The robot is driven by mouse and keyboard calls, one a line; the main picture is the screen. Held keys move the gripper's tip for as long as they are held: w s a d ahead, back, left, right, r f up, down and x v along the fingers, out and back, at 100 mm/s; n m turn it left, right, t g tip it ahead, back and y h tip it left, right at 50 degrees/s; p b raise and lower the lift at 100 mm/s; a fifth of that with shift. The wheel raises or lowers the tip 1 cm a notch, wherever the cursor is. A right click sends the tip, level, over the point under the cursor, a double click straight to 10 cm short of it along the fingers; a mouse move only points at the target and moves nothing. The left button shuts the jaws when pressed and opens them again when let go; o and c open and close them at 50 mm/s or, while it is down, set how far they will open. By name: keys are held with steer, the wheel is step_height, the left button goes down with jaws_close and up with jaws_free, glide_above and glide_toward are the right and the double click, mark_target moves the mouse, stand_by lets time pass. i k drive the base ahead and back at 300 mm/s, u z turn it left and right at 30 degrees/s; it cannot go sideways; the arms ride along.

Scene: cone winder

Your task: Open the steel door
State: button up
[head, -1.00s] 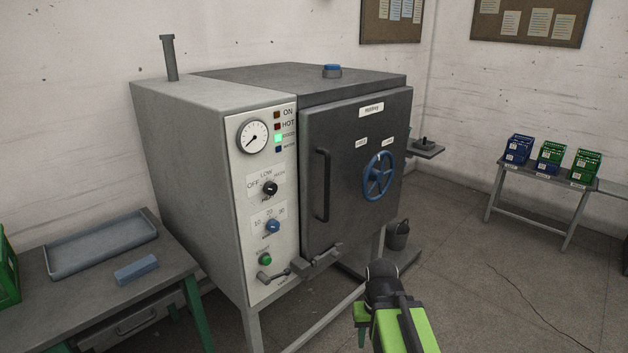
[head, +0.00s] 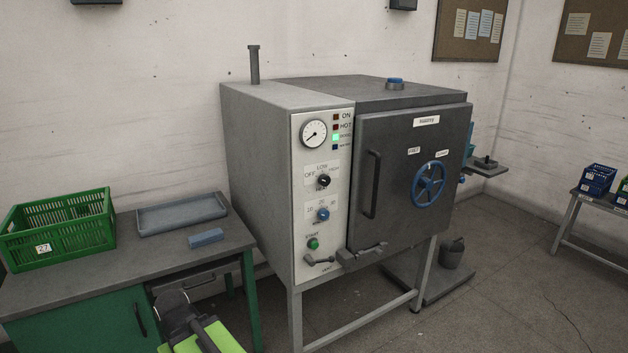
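The steel door (head: 396,200) is the dark grey front of a steel cabinet (head: 268,190). It looks shut. It has a vertical black bar handle (head: 372,185) on its left side and a blue handwheel (head: 429,184) right of centre. A grey latch-like bar (head: 361,256) sits at its lower left edge. My green and black arm shows at the bottom left, below and left of the door and apart from it. My gripper's fingertips cannot be made out.
A control panel (head: 309,217) with knobs and a gauge is left of the door. A green-legged bench (head: 110,270) with a green crate (head: 60,232), a grey tray (head: 184,218) and a blue block (head: 206,237) stands at left. A bucket (head: 452,252) stands at right. Floor at front right is clear.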

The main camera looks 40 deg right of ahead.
mark_target(390, 148)
steer(key=u, duration=0.25)
steer(key=k, duration=1.15)
steer(key=z, duration=0.75)
steer(key=i, duration=1.05)
steer(key=u, duration=0.15)
